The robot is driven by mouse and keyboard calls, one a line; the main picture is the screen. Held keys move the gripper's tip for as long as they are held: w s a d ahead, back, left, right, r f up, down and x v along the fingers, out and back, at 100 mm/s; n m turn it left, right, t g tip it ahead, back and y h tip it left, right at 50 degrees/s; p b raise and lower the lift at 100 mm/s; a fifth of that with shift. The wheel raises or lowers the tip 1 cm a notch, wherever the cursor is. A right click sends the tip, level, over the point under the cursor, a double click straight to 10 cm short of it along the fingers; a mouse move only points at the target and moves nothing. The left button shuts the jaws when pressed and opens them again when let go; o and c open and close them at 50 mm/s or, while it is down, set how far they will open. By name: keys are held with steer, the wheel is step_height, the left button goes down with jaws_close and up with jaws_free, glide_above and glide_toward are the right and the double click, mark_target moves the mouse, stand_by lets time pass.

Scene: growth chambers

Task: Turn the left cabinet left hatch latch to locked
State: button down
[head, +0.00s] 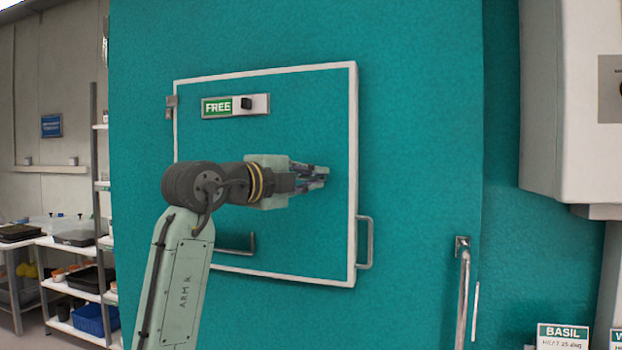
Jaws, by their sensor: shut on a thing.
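The hatch (300,105) is a teal square panel with a white frame, set in a teal cabinet wall (420,120). Near its top left is a pale plate with a green FREE label (216,107) and a black knob (246,103). My gripper (318,177) is in front of the hatch's right half, below and right of the knob and apart from it in the picture. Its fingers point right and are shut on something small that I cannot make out. No separate latch can be told at the fingertips.
A grey D-shaped handle (370,243) stands at the hatch's lower right edge. An L-shaped bar (252,243) shows below my arm. A vertical rail (463,290) is further right. Shelves with trays (75,275) are at left; a white box (565,100) at upper right.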

steer(key=c, duration=1.6)
jaws_free()
steer(key=shift+c, duration=0.2)
steer(key=v, duration=1.2)
